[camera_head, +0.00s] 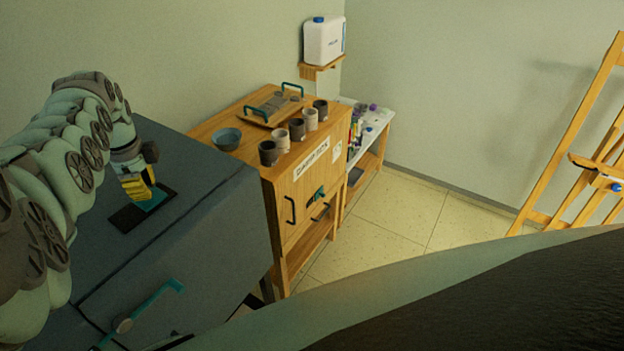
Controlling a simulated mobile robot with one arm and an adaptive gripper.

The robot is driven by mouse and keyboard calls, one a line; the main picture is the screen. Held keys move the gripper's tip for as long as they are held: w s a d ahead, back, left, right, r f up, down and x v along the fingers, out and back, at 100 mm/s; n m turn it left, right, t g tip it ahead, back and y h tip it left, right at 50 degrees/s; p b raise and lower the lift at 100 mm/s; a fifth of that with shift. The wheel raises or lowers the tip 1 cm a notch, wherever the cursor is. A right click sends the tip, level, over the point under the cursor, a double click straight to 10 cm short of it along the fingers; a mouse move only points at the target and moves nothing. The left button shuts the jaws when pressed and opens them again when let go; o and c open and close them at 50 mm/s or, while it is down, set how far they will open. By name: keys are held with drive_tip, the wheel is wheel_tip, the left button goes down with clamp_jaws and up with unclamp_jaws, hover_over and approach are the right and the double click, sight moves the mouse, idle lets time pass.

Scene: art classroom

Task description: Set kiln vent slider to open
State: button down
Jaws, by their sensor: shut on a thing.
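The kiln (220,215) is a large dark grey box at the lower left. On its top lies a black vent plate (128,219) with a teal vent slider (156,199) on it. My gripper (141,196), with yellow and black fingers, reaches down to the slider from above and is shut on it. The fingers hide part of the slider, and its far end is not clear. I see no open or closed marking. A teal latch handle (155,299) is on the kiln's front.
A wooden cabinet (285,185) stands beside the kiln, with a bowl (227,139), several cups and a handled tray (268,105) on top. A white jug (324,40) sits on a wall shelf. An easel (580,140) stands at right. The floor (400,215) between is clear.

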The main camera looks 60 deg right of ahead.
sight(154, 193)
drive_tip(key=shift+w+d+f+b, duration=0.1)
drive_tip(key=shift+d+f+b, duration=0.1)
drive_tip(key=shift+d+b, duration=0.4)
drive_tip(key=shift+r, duration=0.15)
drive_tip(key=shift+d, duration=0.1)
drive_tip(key=c, duration=0.8)
unclamp_jaws()
drive_tip(key=shift+c, duration=0.2)
drive_tip(key=shift+r, duration=0.15)
wheel_tip(154, 193, up, 12)
